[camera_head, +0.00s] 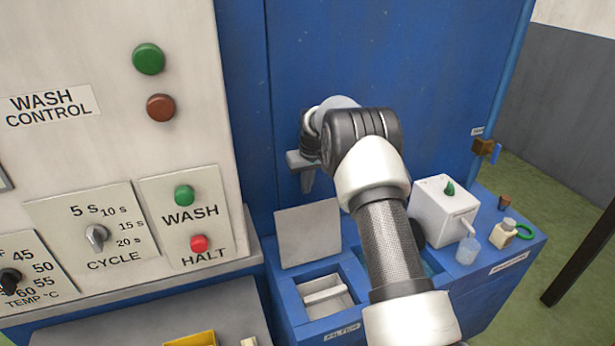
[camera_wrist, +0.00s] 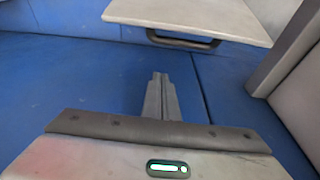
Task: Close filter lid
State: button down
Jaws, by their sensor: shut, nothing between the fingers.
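The filter lid (camera_head: 308,233) is a flat light grey panel. In the head view it stands raised at the back of the filter compartment (camera_head: 347,308), which is open, with a pale part inside. My gripper (camera_head: 307,188) is above the lid, near the blue wall, pointing down, and is apart from it. In the wrist view my shut, empty fingers (camera_wrist: 160,82) point toward a light grey panel (camera_wrist: 200,14), seemingly the lid, with a dark handle (camera_wrist: 184,41) under its edge. The handle is not visible in the head view.
The control cabinet (camera_head: 112,130) with buttons and knobs stands left. Right of my arm are a white box (camera_head: 437,212), a clear cup (camera_head: 467,250) and a small bottle (camera_head: 503,233) on the blue bench. A yellow tray (camera_head: 192,339) is at the bottom.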

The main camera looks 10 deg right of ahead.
jog(key=s+f, duration=0.1)
jog(key=s+f+p, duration=0.1)
jog(key=s, duration=0.1)
jog(key=shift+s+d+f, duration=0.1)
jog(key=shift+d+f, duration=0.15)
jog(key=shift+f, duration=0.15)
jog(key=shift+b, duration=0.3)
